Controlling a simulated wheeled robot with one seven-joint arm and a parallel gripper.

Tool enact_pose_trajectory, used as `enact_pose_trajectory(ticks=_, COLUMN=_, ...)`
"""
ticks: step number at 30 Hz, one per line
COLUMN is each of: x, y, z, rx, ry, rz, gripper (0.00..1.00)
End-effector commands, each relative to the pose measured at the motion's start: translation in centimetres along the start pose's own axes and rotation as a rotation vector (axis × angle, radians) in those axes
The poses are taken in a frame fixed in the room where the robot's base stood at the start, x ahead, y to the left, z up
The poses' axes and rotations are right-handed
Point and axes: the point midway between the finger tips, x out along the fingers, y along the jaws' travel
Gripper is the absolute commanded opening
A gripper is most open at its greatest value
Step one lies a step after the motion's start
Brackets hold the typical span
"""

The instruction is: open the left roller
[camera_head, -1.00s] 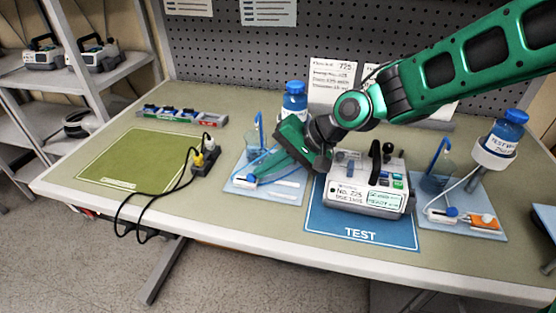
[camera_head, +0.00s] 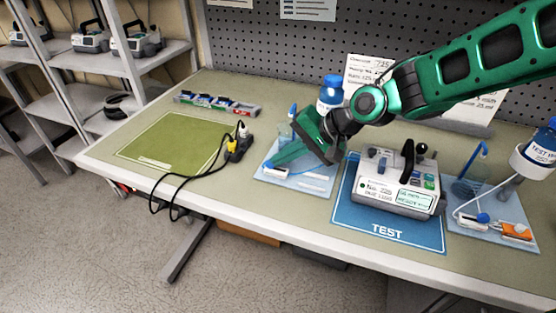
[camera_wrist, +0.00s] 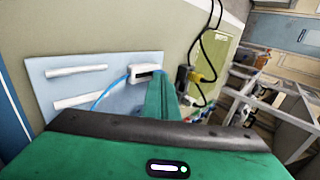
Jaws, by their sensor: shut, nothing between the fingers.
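The left roller clamp is a small white housing with a dark slot (camera_wrist: 146,72) on the left pale blue board (camera_head: 318,191). Blue tubing (camera_wrist: 108,92) runs into it. My gripper (camera_wrist: 161,84) is shut and empty, its green fingers pointing down at the clamp's end beside the slot. The fingers partly hide the roller; a bit of blue shows beside their tips. In the head view my gripper (camera_head: 275,162) reaches low over the board's left part. I cannot tell whether the fingertips touch the roller.
The pump (camera_head: 397,184) sits on the blue TEST mat (camera_head: 362,222) just right of the board. A blue-capped bottle (camera_head: 331,92) stands behind my gripper. The green mat (camera_head: 165,138) is bare.

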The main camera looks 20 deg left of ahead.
Motion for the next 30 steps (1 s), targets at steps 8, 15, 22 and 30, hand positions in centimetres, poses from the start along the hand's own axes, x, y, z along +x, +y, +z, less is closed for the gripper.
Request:
enact_pose_trajectory(ticks=8, x=0.0, y=-0.1, z=-0.2, rx=0.002, ry=0.003, rz=-0.003, gripper=0.00)
enact_pose_trajectory(ticks=15, x=-1.0, y=-0.1, z=-0.2, rx=0.000, ry=0.003, rz=-0.004, gripper=0.00)
enact_pose_trajectory(ticks=22, x=-5.1, y=-0.1, z=-0.3, rx=0.000, ry=0.004, rz=-0.003, gripper=0.00)
enact_pose_trajectory(ticks=30, x=-10.5, y=-0.1, z=-0.2, rx=-0.001, ry=0.002, rz=-0.002, gripper=0.00)
